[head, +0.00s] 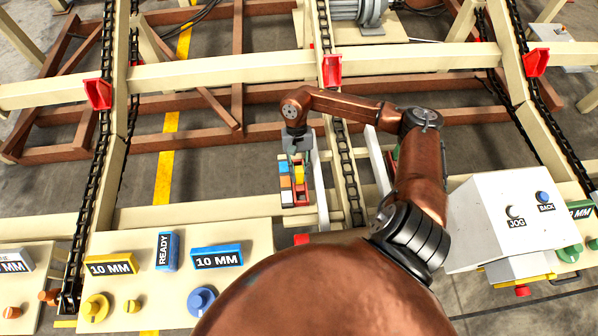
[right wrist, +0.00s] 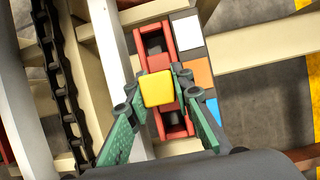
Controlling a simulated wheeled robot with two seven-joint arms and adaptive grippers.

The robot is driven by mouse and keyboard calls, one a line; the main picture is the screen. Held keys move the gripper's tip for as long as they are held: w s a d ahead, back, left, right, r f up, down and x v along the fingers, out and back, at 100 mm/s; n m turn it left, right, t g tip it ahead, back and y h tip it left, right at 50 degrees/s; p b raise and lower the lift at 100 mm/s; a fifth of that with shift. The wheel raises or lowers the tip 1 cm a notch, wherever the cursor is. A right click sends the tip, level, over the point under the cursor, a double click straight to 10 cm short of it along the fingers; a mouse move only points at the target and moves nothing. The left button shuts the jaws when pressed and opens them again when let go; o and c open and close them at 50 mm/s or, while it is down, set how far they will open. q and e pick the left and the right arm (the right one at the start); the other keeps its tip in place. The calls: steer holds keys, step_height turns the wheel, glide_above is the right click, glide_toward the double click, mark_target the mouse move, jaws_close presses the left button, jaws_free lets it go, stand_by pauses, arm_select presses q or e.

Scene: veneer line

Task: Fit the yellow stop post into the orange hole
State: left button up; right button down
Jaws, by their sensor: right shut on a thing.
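The yellow stop post (right wrist: 158,88) is held between the green-padded fingers of my right gripper (right wrist: 158,92). In the head view the yellow post (head: 299,173) shows just below my right gripper (head: 298,155). Under it is a red holder (right wrist: 160,12) with dark recesses, one above and one below the post in the wrist view. A strip beside it carries a white square (right wrist: 186,33), an orange square (right wrist: 197,72) and a blue square (right wrist: 214,108). The post is roughly level with the orange square. It hides the middle recess, so I cannot tell if its tip is inside. My left gripper is not in view.
A dark chain (head: 345,165) on a cream rail runs close to the right of the holder. A cream panel (head: 262,262) with labelled blocks and knobs is in front. A white JOG/BACK control box (head: 480,225) stands at the right. A cream beam (head: 220,72) crosses behind.

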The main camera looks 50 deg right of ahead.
steer(key=c, duration=1.6)
jaws_free()
steer(key=v, duration=1.2)
steer(key=shift+s, duration=0.1)
